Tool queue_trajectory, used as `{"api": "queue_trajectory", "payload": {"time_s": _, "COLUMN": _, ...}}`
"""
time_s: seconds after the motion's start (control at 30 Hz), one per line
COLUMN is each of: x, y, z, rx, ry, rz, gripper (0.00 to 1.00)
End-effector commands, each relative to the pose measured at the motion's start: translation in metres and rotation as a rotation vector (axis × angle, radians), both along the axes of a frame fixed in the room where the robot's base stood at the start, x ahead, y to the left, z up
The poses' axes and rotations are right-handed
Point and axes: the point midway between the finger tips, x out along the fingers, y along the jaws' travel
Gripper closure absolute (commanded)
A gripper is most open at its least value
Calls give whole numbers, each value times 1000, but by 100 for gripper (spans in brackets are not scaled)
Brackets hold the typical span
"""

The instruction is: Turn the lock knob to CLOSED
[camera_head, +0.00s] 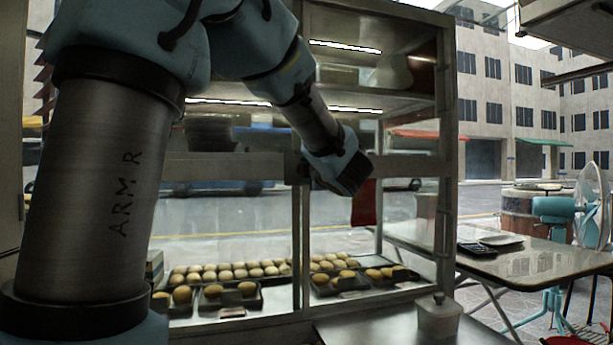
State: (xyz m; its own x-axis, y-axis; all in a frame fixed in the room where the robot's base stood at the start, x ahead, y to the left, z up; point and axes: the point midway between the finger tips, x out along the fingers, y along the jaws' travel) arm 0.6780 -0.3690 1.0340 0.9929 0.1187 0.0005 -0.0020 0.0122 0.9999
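I cannot make out a lock knob or a CLOSED mark in this view. A round wooden barrel (528,212) stands outside at the right, behind the folding table; it may be the barrel oven, but no knob shows on it. My arm reaches from the left across the picture.
The display case (447,150) has trays of buns (232,297) low inside. A red cloth-like thing (366,203) hangs behind my gripper. A clear container (438,318) stands on the front counter. The folding table (540,262) bears a dark device (477,249). A fan (590,208) stands far right.

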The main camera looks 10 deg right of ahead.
Motion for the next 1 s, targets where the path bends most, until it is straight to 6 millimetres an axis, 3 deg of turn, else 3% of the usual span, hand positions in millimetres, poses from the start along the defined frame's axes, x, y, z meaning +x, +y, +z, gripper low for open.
{"api": "queue_trajectory", "payload": {"time_s": 0.33, "x": 0, "y": 1, "z": -1, "rx": -4, "ry": 2, "rz": 2, "gripper": 100}}
{"api": "queue_trajectory", "payload": {"time_s": 0.37, "x": 0, "y": 1, "z": -1, "rx": -4, "ry": 2, "rz": 2, "gripper": 53}}
{"api": "queue_trajectory", "payload": {"time_s": 0.6, "x": 0, "y": 0, "z": 0, "rx": -3, "ry": 1, "rz": 1, "gripper": 26}}
{"api": "queue_trajectory", "payload": {"time_s": 0.87, "x": -1, "y": 0, "z": 0, "rx": -3, "ry": 1, "rz": 0, "gripper": 25}}
{"api": "queue_trajectory", "payload": {"time_s": 1.0, "x": -11, "y": -2, "z": 0, "rx": -4, "ry": 0, "rz": -2, "gripper": 25}}
